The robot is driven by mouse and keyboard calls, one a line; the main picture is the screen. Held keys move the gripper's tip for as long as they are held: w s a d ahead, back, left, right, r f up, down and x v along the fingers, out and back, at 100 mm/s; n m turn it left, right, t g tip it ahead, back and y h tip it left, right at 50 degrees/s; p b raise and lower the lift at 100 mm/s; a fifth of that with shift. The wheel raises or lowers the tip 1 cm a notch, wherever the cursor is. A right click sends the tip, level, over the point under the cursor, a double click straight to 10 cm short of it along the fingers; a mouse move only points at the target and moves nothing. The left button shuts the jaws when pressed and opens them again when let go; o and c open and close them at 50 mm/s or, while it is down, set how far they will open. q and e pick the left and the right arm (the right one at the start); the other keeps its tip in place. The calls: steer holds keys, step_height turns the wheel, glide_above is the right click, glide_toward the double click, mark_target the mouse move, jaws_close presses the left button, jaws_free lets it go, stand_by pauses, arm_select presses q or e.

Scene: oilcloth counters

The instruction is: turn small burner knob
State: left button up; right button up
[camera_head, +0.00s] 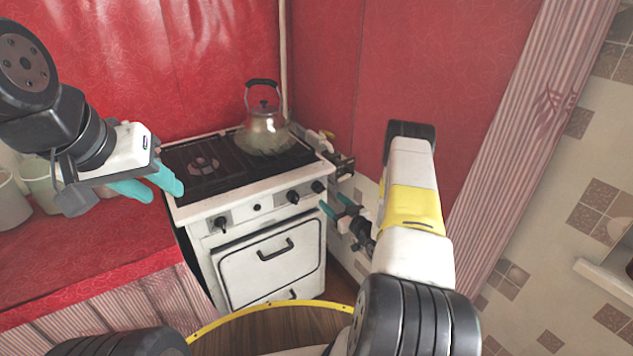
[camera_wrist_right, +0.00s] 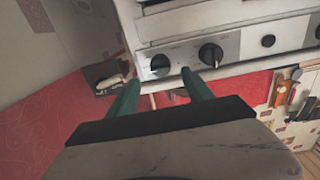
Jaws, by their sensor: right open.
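The white stove (camera_head: 265,232) has a row of dark knobs on its front panel. The rightmost knob (camera_head: 318,186) and the one beside it (camera_head: 292,196) are nearest my right gripper (camera_head: 335,206). I cannot tell which knob is for the small burner. In the right wrist view, these are the end knob (camera_wrist_right: 160,64) and the larger-looking knob (camera_wrist_right: 210,53). My right gripper is open and empty, its teal fingers apart in front of the panel, with the end knob showing between and beyond the tips. My left gripper (camera_head: 166,191) is open and empty, left of the stove.
A metal kettle (camera_head: 263,131) stands on the back right of the stove top. The oven door has a dark handle (camera_head: 275,250). A red counter (camera_head: 80,248) with pots (camera_head: 40,182) is at the left. A tiled wall (camera_head: 570,230) is at the right.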

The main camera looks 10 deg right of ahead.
mark_target(321, 190)
steer(key=x, duration=0.7)
steer(key=shift+w+a, duration=0.1)
steer(key=shift+w, duration=0.2)
steer(key=shift+c, duration=0.3)
jaws_close()
